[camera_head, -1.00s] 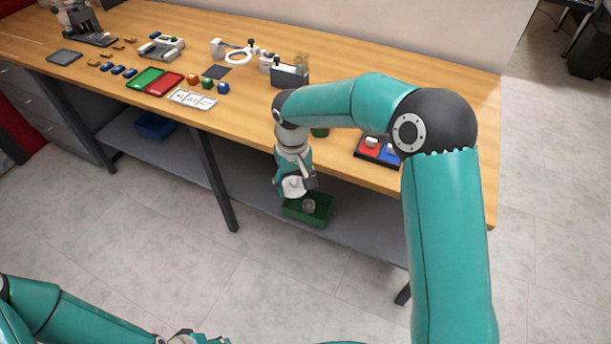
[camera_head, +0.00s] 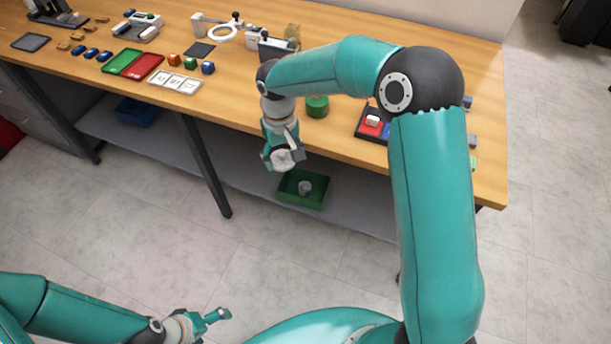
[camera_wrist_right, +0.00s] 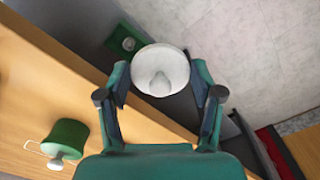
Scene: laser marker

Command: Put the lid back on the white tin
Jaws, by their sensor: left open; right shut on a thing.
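My right gripper (camera_head: 282,158) is shut on a round white piece (camera_wrist_right: 160,70), which looks like the lid, with a knob-like shape on its face. It is held in front of the table edge, above the lower shelf. A green bin (camera_head: 290,198) sits on that shelf with a small grey-white cylinder (camera_head: 305,187) in it; I cannot tell if this is the white tin. In the right wrist view, the bin (camera_wrist_right: 117,36) shows partly behind the held piece. My left gripper (camera_head: 214,319) is open and empty at the lower left, away from the table.
A green canister (camera_head: 317,106) stands near the table's front edge; the right wrist view shows a white knob on it. A dark tray (camera_head: 370,122) with red and blue parts lies to its right. Cards (camera_head: 175,82), coloured cubes and green and red trays lie to the left.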

